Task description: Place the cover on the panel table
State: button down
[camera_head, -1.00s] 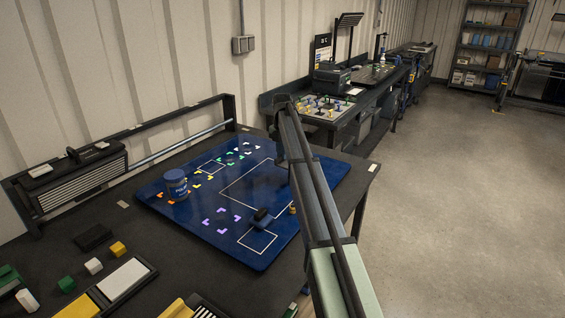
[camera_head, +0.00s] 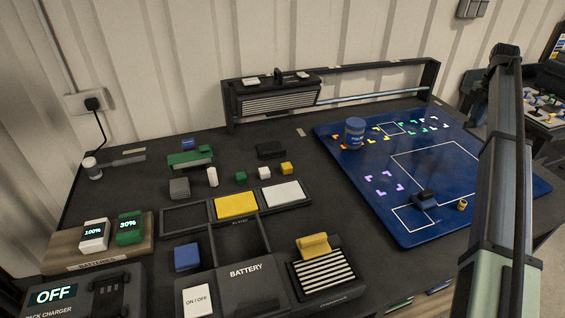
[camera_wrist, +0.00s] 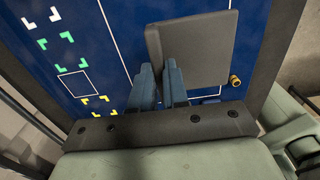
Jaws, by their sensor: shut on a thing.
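A flat dark grey plate, likely the cover (camera_wrist: 205,48), lies across the middle of the wrist view, over the blue board. My gripper (camera_wrist: 160,74) is shut at the plate's near left edge; the exact grip point is hard to see. The blue board (camera_head: 365,170), likely the panel table, lies on the dark bench at the right of the head view and also fills the wrist view (camera_wrist: 95,22). It bears white outlines and coloured corner marks. In the head view neither my gripper nor the plate can be made out; my arm covers the board's right part.
On the board stand a blue jar (camera_head: 355,133), a small blue-black block (camera_head: 426,200) and a brass knob (camera_head: 462,205). Left of it are trays, small coloured blocks, a battery box (camera_head: 250,285) and a charger (camera_head: 85,290). A rail with a slatted box (camera_head: 272,97) stands behind.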

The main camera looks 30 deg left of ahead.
jog(key=s+a+n, duration=0.2)
jog(key=s+a, duration=0.1)
jog(key=a, duration=1.2)
jog(key=s+a+n, duration=0.1)
jog(key=s+a, duration=0.2)
jog(key=a, duration=1.3)
jog(key=s+a+n, duration=0.2)
jog(key=s+a, duration=0.1)
jog(key=a, duration=1.2)
jog(key=s+a+n, duration=0.2)
jog(key=s+a, duration=0.9)
jog(key=a, duration=0.5)
jog(key=s+a+n, duration=0.2)
jog(key=s+a, duration=1)
jog(key=a, duration=0.4)
jog(key=shift+w+d+f, duration=0.1)
jog(key=shift+d+f, duration=0.05)
jog(key=shift+f, duration=4.1)
jog(key=shift+w+d+f, duration=0.1)
jog(key=shift+f, duration=4.1)
jog(key=shift+s+f, duration=0.1)
jog(key=shift+f, duration=0.05)
jog(key=c, duration=1.1)
grip_release()
